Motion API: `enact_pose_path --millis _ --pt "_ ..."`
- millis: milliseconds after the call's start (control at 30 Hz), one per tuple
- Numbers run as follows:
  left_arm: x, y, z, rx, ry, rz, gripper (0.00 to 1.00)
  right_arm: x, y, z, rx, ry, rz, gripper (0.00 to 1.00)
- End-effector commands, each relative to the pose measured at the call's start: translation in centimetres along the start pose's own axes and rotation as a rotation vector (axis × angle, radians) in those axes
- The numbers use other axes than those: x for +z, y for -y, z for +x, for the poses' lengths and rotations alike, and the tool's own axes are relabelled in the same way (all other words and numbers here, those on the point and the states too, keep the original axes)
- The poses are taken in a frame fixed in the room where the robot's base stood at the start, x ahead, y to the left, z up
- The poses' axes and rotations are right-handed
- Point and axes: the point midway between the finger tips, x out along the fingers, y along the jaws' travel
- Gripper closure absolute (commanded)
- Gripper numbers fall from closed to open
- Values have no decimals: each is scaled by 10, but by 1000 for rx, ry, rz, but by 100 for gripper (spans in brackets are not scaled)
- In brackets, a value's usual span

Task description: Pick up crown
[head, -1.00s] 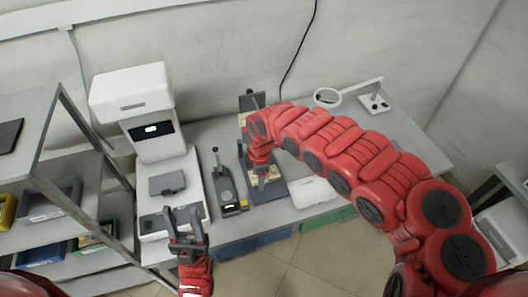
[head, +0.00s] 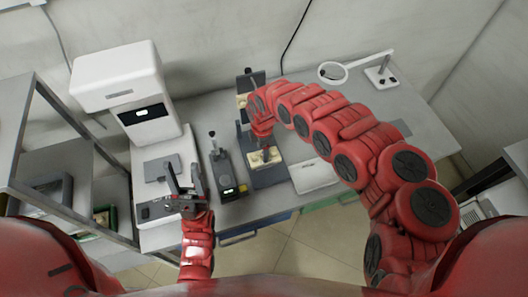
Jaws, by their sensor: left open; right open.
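The crown is too small for me to make out. A small pale yellowish block (head: 265,157) sits on a dark tray (head: 268,179) on the table, and I cannot tell whether the crown is on it. My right gripper (head: 264,148) points down just above the block, its fingers small and partly hidden by the arm; it is open, with no held thing visible. My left gripper (head: 184,178) is open and empty, fingers up, in front of the white machine.
A tall white machine (head: 112,74) stands on the left of the grey table. A dark device with a lever (head: 227,178) stands between it and the tray. A white box (head: 314,175) lies right of the tray. A ring magnifier lamp (head: 384,72) stands at the back right. A shelf (head: 45,128) is at the left.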

Motion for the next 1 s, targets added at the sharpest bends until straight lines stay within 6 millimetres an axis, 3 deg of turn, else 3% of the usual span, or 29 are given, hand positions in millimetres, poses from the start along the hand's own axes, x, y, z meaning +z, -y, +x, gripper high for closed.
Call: enact_pose_path --millis 367,733,1000 --pt "0 0 2 0 0 0 50 2 1 9 -2 3 1 34" --pt "0 0 2 0 0 0 50 2 1 9 -2 3 2 100" --pt "0 0 2 0 0 0 50 2 1 9 -2 3 2 100"
